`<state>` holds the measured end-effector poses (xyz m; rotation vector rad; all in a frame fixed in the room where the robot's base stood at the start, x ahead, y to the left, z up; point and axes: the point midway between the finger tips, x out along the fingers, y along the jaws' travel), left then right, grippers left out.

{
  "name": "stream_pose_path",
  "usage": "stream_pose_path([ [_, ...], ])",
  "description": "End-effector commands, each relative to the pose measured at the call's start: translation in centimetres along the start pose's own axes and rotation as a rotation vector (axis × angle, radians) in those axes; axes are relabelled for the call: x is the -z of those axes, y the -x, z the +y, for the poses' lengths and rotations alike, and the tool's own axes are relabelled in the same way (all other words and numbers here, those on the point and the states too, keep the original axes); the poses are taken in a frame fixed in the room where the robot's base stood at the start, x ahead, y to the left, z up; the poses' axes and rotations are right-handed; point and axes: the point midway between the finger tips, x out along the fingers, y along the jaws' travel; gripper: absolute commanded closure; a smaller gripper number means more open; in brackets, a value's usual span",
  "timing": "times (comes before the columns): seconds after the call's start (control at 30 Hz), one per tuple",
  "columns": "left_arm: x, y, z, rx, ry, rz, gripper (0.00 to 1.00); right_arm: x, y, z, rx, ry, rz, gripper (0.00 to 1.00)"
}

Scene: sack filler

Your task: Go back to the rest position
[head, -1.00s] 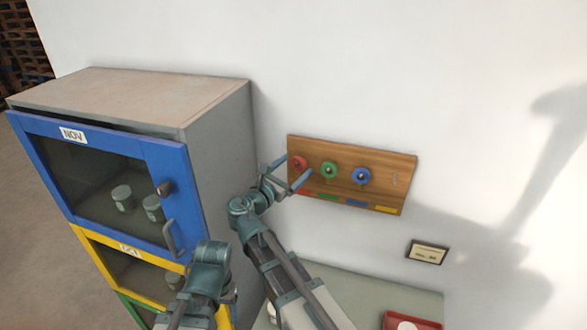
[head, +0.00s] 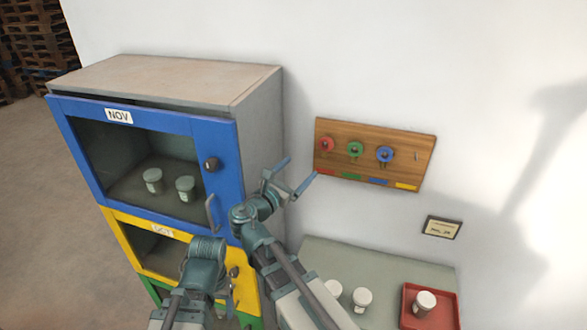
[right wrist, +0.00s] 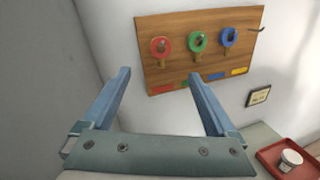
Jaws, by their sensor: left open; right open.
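My right gripper (head: 301,167) is open and empty, to the left of the wooden key board (head: 400,140) in the head view. In the right wrist view its two blue fingers (right wrist: 159,74) are spread, with nothing between them but wall and board behind. A red key (head: 327,145), a green key (head: 355,150) and a blue key (head: 385,155) hang on the board; the peg above the yellow strip (head: 407,186) is bare. My left arm rises at the lower left, in front of the cabinet; its gripper fingers are hidden.
A cabinet with a blue door (head: 222,165), yellow door (head: 125,235) and green door stands at left, close to both arms. A grey table (head: 390,270) at lower right carries white jars (head: 362,299) and a red tray (head: 411,316).

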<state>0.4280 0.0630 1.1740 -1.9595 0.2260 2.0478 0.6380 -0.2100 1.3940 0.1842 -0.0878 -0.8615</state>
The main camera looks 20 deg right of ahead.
Motion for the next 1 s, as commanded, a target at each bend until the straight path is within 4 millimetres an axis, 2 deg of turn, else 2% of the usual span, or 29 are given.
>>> stream_pose_path([
  [0.1,0.0,-0.1,0.0,0.0,0.0,0.0,0.29,0.2,0.0,-0.2,0.003,-0.007,0.004,0.07],
  [0.17,0.1,-0.7,0.1,0.0,0.0,0.0,0.29,1.2,0.1,-0.6,0.015,-0.039,0.025,0.07],
  [0.27,0.2,-2.5,0.2,0.0,-0.001,0.0,0.29,5.0,0.8,-2.4,0.072,-0.18,0.113,0.07],
  [0.37,0.4,-5.2,0.5,0.001,-0.002,0.001,0.29,11.1,2.3,-5.0,0.191,-0.411,0.252,0.07],
  [0.4,0.4,-6.3,0.6,0.001,-0.003,0.001,0.29,13.7,3.3,-6.1,0.255,-0.513,0.313,0.07],
  [0.5,0.6,-8.8,0.8,0.001,-0.004,0.001,0.29,20.1,6.3,-8.4,0.44,-0.748,0.451,0.07],
  [0.57,0.7,-10.3,1.0,0.001,-0.005,0.002,0.29,23.7,8.5,-9.6,0.568,-0.875,0.523,0.07],
  [0.6,0.8,-11.3,1.0,0.002,-0.005,0.002,0.29,25.9,10.1,-10.3,0.659,-0.952,0.566,0.07],
  [0.7,0.9,-13.5,1.2,0.002,-0.006,0.002,0.29,30.7,14.5,-11.8,0.897,-1.11,0.649,0.07],
  [0.83,1.0,-15.7,1.4,0.002,-0.008,0.003,0.29,34.8,19.7,-13.0,1.18,-1.234,0.707,0.07],
  [0.9,1.1,-16.4,1.5,0.003,-0.008,0.003,0.29,36.1,21.9,-13.3,1.3,-1.27,0.718,0.07],
  [1.0,1.1,-17.1,1.6,0.003,-0.009,0.003,0.29,37.0,24.0,-13.6,1.418,-1.295,0.724,0.07],
])
